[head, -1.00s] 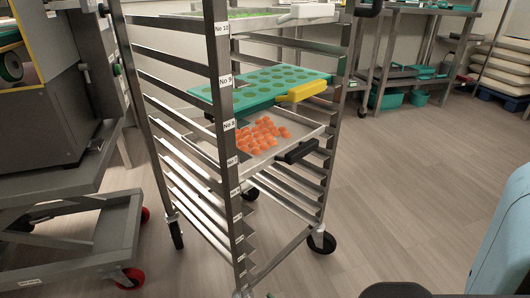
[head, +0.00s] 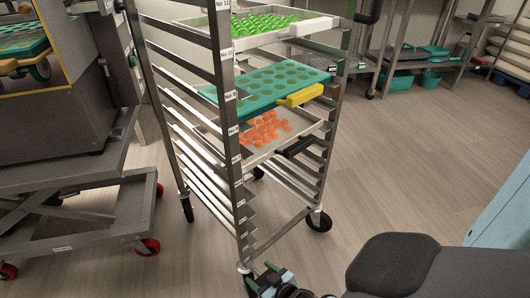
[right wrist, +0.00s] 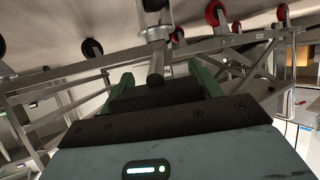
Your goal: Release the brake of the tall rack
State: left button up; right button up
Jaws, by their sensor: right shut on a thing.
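The tall rack (head: 226,110) is a steel frame with numbered slots, standing in the middle of the head view. Its near front caster (head: 247,283) is low in that view, partly hidden by my right gripper (head: 268,279). In the right wrist view, the gripper's green fingers (right wrist: 163,88) stand on either side of a dark part (right wrist: 156,78) under the rack's caster fork (right wrist: 155,30). The gripper is shut on this part, which seems to be the caster's brake; its exact shape is hard to tell. My left gripper is out of view.
The rack holds a tray of green gummies (head: 270,26), a teal mould (head: 265,84) with a yellow handle, and a tray of orange gummies (head: 300,124). A lift cart (head: 75,205) with red wheels stands left. The floor to the right is open.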

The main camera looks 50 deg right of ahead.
aim_at(264, 276)
dwell(0.3)
jog(key=o, duration=1.4)
jog(key=p+v, duration=0.3)
jog(key=v, duration=0.3)
jog(key=shift+r, duration=0.3)
jog(key=shift+p+v, duration=0.3)
jog(key=shift+v, duration=0.5)
jog(key=shift+s+f, duration=0.1)
jog(key=shift+f, duration=0.1)
jog(key=shift+r, duration=0.1)
